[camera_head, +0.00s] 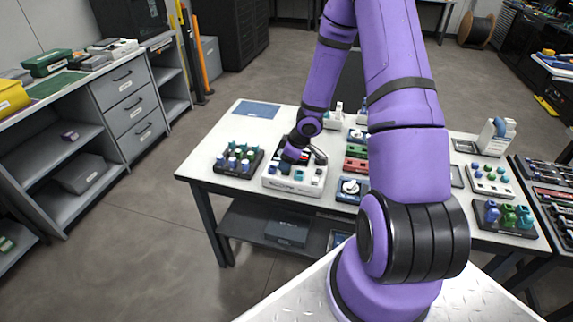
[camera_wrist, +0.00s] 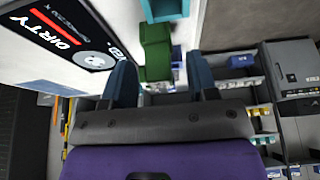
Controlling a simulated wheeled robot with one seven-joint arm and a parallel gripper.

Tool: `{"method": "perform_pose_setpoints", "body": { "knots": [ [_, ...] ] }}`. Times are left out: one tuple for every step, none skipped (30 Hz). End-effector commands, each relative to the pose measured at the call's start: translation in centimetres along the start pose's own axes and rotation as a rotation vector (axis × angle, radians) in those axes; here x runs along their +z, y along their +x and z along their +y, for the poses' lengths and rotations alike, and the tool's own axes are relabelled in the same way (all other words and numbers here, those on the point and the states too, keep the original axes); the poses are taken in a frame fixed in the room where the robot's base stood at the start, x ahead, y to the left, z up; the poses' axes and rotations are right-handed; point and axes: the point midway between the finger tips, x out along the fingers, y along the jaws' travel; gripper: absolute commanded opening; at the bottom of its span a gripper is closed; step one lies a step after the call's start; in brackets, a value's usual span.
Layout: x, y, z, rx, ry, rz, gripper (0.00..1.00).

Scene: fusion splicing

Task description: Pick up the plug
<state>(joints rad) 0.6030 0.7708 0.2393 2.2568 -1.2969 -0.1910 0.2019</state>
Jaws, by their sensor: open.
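My gripper (camera_head: 292,155) is low over the white holder tray (camera_head: 294,190) on the table, in the head view. In the wrist view its two dark teal fingers (camera_wrist: 162,75) are spread apart. A green block-shaped piece (camera_wrist: 155,50), which may be the plug, shows in the gap between them, apart from both fingers. Small blue and teal pieces stand in the tray in the head view. My gripper partly hides the tray, and I cannot tell which piece there is the plug.
A black panel marked DIRTY (camera_wrist: 65,35) lies left of the fingers in the wrist view. A dark rack of capped pieces (camera_head: 238,161) stands left of the tray. Red and green blocks (camera_head: 356,158) and a blue-based fixture (camera_head: 351,188) stand to its right. The table's front-left corner is clear.

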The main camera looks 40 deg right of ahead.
Motion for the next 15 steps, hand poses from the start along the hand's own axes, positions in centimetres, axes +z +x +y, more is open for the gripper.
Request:
{"method": "perform_pose_setpoints", "body": {
  "knots": [
    [0.01, 0.01, 0.01, 0.000, 0.000, 0.000, 0.53],
    [0.00, 0.01, 0.01, 0.000, 0.000, 0.000, 0.53],
    [0.01, 0.00, 0.01, 0.000, 0.000, 0.000, 0.53],
    [0.00, 0.00, 0.01, 0.000, 0.000, 0.000, 0.53],
    [0.00, 0.00, 0.01, 0.000, 0.000, 0.000, 0.53],
    [0.00, 0.00, 0.01, 0.000, 0.000, 0.000, 0.44],
    [0.00, 0.00, 0.00, 0.000, 0.000, 0.000, 0.37],
    [0.00, 0.00, 0.00, 0.000, 0.000, 0.000, 0.30],
    [0.00, 0.00, 0.00, 0.000, 0.000, 0.000, 0.21],
    [0.00, 0.00, 0.00, 0.000, 0.000, 0.000, 0.14],
    [0.00, 0.00, 0.00, 0.000, 0.000, 0.000, 0.07],
    [0.00, 0.00, 0.00, 0.000, 0.000, 0.000, 0.06],
    [0.00, -0.01, 0.00, 0.000, 0.000, 0.000, 0.06],
    [0.00, -0.01, 0.00, 0.000, 0.000, 0.000, 0.03],
    [0.00, -0.01, 0.00, 0.000, 0.000, 0.000, 0.03]
  ]
}}
